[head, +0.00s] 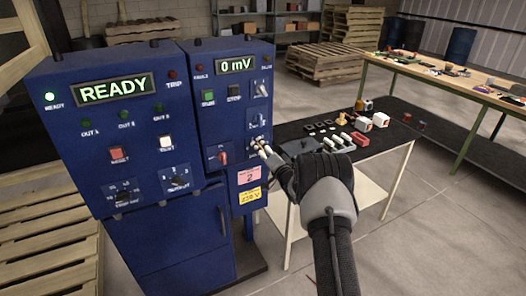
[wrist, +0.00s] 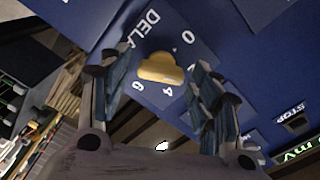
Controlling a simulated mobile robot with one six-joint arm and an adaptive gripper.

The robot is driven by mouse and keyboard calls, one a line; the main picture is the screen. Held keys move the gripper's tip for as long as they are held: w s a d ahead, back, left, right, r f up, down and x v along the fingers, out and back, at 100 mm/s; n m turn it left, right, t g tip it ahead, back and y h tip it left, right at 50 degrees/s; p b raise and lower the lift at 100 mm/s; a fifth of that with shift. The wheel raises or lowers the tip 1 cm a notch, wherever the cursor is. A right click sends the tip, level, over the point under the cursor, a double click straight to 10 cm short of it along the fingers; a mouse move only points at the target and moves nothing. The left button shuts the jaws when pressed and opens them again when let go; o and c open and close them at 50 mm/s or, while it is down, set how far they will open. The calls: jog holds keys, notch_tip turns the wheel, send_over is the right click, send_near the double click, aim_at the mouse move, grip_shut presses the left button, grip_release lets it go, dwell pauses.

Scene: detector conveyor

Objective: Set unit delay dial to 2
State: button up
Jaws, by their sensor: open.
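The delay dial (wrist: 162,69) is a tan knob on a blue plate marked DELAY, with 0, 4 and 6 readable around it. Its long side lies roughly across the wrist view; which mark it points at I cannot tell for sure. My gripper (wrist: 158,77) is open, with one finger on each side of the knob; I cannot tell whether they touch it. In the head view my gripper (head: 262,149) is at the lower right of the right-hand blue panel (head: 214,127), and its fingers largely hide the dial there. A pink note (head: 249,177) with a 2 is below.
Other controls sit close by: a red-handled switch (head: 222,157), a STOP button (head: 234,91) and a green button (head: 208,97). A dark-topped table (head: 392,140) with small parts stands right of the cabinet, beneath my arm. Open floor lies farther right.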

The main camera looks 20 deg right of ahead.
dwell(0.3)
jog(key=s, duration=1.2)
jog(key=shift+d, duration=0.2)
jog(key=s+a+r+n+g+h, duration=0.2)
jog(key=s+a+r+g, duration=0.15)
jog(key=r, duration=0.35)
jog(key=s+a+r+n+g+h, duration=0.1)
jog(key=s+a+r+n+g, duration=0.15)
jog(key=s+a+r, duration=0.4)
jog(key=s+a+n+g, duration=0.2)
jog(key=s+a, duration=0.2)
jog(key=s, duration=0.7)
jog(key=s+a+n+g+y, duration=0.1)
jog(key=s+a+n+g, duration=0.1)
jog(key=s, duration=0.8)
jog(key=s+a+n+g+y, duration=0.1)
jog(key=s+a+n+g, duration=0.2)
jog(key=s+a, duration=0.4)
jog(key=s, duration=0.4)
jog(key=shift+s+r, duration=0.25)
jog(key=shift+s, duration=0.1)
